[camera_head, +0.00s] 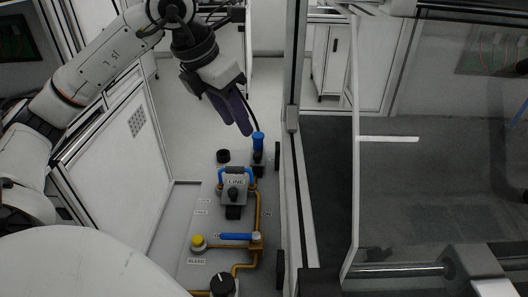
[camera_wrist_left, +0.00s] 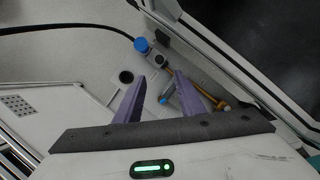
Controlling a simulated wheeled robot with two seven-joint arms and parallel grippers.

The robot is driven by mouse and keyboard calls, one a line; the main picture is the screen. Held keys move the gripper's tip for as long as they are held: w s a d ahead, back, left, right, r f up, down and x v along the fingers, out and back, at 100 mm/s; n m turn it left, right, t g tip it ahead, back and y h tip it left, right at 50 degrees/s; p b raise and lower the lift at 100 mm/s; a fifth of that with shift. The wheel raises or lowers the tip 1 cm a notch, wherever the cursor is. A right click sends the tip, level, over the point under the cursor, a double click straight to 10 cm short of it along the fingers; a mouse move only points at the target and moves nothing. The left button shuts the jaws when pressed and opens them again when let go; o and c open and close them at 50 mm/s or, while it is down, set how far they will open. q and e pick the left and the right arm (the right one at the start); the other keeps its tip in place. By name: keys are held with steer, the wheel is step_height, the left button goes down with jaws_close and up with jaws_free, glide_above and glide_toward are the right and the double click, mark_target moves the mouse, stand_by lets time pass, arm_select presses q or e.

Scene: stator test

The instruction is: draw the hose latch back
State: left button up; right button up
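A black hose runs down to an upright blue fitting (camera_head: 258,139) at the far end of the grey panel (camera_head: 182,222). The fitting also shows in the left wrist view (camera_wrist_left: 142,45), the hose (camera_wrist_left: 65,30) coming in from the left. I cannot tell which part is the hose latch. My left gripper (camera_head: 243,130) has purple fingers and hangs above the panel's far end, left of the hose. In the wrist view its fingers (camera_wrist_left: 171,78) are apart and empty. My right gripper is out of view.
A yellow button (camera_head: 198,242), a blue lever (camera_head: 236,236), a black knob (camera_head: 222,284) and brass pipes (camera_head: 258,210) occupy the nearer panel. A black round cap (camera_head: 223,156) lies left of the fitting. A framed glass enclosure (camera_head: 293,180) borders the right. Floor beyond is clear.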

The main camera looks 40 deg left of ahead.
mark_target(257, 155)
arm_select(q)
steer(key=b+x, duration=0.2)
steer(key=x, duration=0.9)
steer(key=shift+w+f+b, duration=0.2)
steer(key=shift+b, duration=0.1)
jaws_close()
